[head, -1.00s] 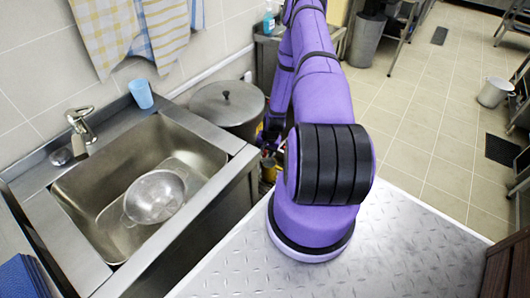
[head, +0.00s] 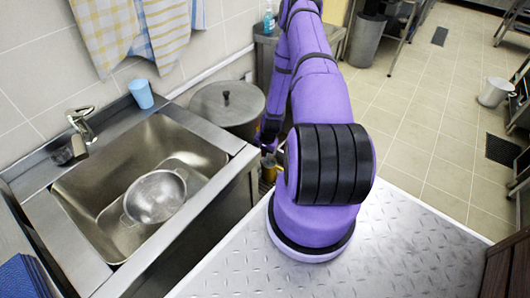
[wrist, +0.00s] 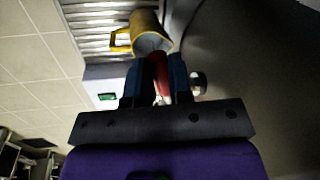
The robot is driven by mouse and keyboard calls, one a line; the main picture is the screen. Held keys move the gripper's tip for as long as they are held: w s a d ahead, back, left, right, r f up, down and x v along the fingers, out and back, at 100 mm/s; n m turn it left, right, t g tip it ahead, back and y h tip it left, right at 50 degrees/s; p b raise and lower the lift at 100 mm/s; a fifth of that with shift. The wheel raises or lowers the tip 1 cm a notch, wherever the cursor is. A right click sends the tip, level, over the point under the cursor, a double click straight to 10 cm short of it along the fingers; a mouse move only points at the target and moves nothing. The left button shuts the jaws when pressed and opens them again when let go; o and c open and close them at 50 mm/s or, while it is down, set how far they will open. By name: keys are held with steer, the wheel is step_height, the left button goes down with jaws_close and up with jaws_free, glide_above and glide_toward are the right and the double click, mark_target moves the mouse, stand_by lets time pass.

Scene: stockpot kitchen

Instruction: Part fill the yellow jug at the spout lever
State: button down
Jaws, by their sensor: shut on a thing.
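The yellow jug (wrist: 146,30) stands on a slatted metal rack in the wrist view, its handle to the left and its pale open mouth partly showing. A small part of the jug (head: 268,173) shows beside the stockpot in the head view. My gripper (wrist: 158,78) is shut on the red spout lever (wrist: 159,70), which lies between its two blue fingers just below the jug in the picture. The spout outlet is hidden, and I cannot see whether liquid runs or how full the jug is.
The large lidded stockpot (head: 228,103) stands beside the sink (head: 95,165); its dark side (wrist: 250,60) fills the right of the wrist view. A round metal knob (wrist: 198,83) is close to the right finger. A colander (head: 155,197) is in the sink.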

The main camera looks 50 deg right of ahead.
steer(key=shift+w+a+m+h, duration=0.15)
steer(key=shift+w+m, duration=0.4)
steer(key=shift+m, duration=0.25)
steer(key=shift+w+a+m+h, duration=0.1)
steer(key=shift+w+m+h, duration=0.05)
steer(key=shift+w+m, duration=0.55)
steer(key=shift+s, duration=0.15)
steer(key=c, duration=1)
jaws_free()
steer(key=shift+c, duration=0.2)
steer(key=shift+r, duration=0.1)
step_height(320, 180, up, 10)
steer(key=s, duration=0.2)
steer(key=shift+r, duration=0.2)
